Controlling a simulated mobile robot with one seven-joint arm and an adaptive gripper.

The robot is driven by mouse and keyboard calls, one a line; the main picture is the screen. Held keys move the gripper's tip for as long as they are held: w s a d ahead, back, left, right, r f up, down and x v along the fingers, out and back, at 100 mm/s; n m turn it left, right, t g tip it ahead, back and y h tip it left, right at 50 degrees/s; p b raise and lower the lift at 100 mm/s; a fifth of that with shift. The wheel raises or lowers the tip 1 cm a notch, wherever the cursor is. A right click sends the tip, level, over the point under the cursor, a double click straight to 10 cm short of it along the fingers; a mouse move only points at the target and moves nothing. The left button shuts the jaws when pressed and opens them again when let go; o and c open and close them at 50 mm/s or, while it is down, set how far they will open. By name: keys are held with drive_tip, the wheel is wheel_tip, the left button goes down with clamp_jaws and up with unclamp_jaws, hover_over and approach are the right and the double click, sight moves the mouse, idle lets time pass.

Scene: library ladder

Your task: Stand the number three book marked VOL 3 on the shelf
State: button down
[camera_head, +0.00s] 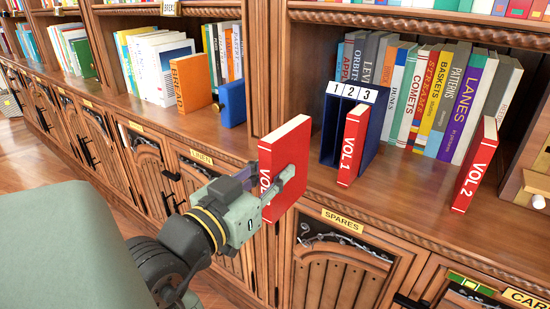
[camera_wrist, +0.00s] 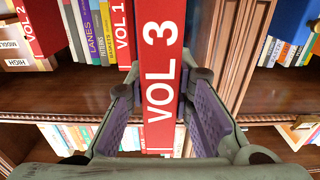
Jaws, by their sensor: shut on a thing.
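My gripper (camera_head: 268,184) is shut on the red VOL 3 book (camera_head: 287,150), held upright in the air in front of the shelf edge. In the wrist view its spine reads VOL 3 (camera_wrist: 159,70) between the fingers (camera_wrist: 160,85). A dark blue holder (camera_head: 376,130) with slots labelled 1, 2, 3 stands on the shelf (camera_head: 405,190), right of the held book. Red VOL 1 (camera_head: 352,147) stands upright at the holder's front, jutting out; I cannot tell its slot. Red VOL 2 (camera_head: 475,165) stands alone farther right.
A row of books (camera_head: 430,95) stands behind the holder. A wooden upright (camera_head: 262,70) divides this bay from the left one, which has an orange book (camera_head: 190,84) and a blue book (camera_head: 232,103). A wooden box (camera_head: 535,170) is at the far right. Bare shelf lies between VOL 1 and VOL 2.

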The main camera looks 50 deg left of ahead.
drive_tip(key=v, duration=0.8)
drive_tip(key=shift+s+p, duration=0.3)
drive_tip(key=shift+s, duration=0.05)
idle(1.1)
idle(0.6)
